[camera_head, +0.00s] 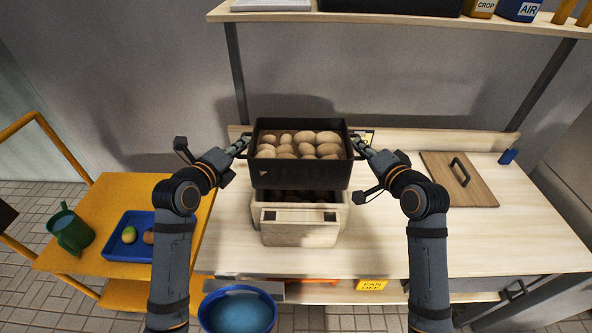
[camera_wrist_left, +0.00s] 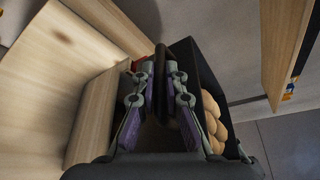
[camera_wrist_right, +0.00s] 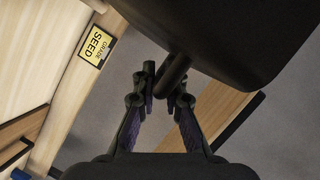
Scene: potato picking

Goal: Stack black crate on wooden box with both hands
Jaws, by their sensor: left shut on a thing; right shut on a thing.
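The black crate (camera_head: 300,176) is full of potatoes and sits level, over the pale wooden box (camera_head: 300,228) on the table. From the head view I cannot tell whether it touches the box or is held just above it. My left gripper (camera_head: 243,143) is shut on the crate's left handle; the handle shows between the fingers in the left wrist view (camera_wrist_left: 163,85). My right gripper (camera_head: 357,142) is shut on the right handle, which shows in the right wrist view (camera_wrist_right: 172,76). The box's inside is mostly hidden under the crate.
A wooden board with a black handle (camera_head: 458,180) lies at the table's right. A yellow cart (camera_head: 110,190) with a blue tray (camera_head: 122,250) and green mug (camera_head: 70,232) stands left. A blue bucket (camera_head: 238,291) is in front. A shelf (camera_head: 400,19) runs above.

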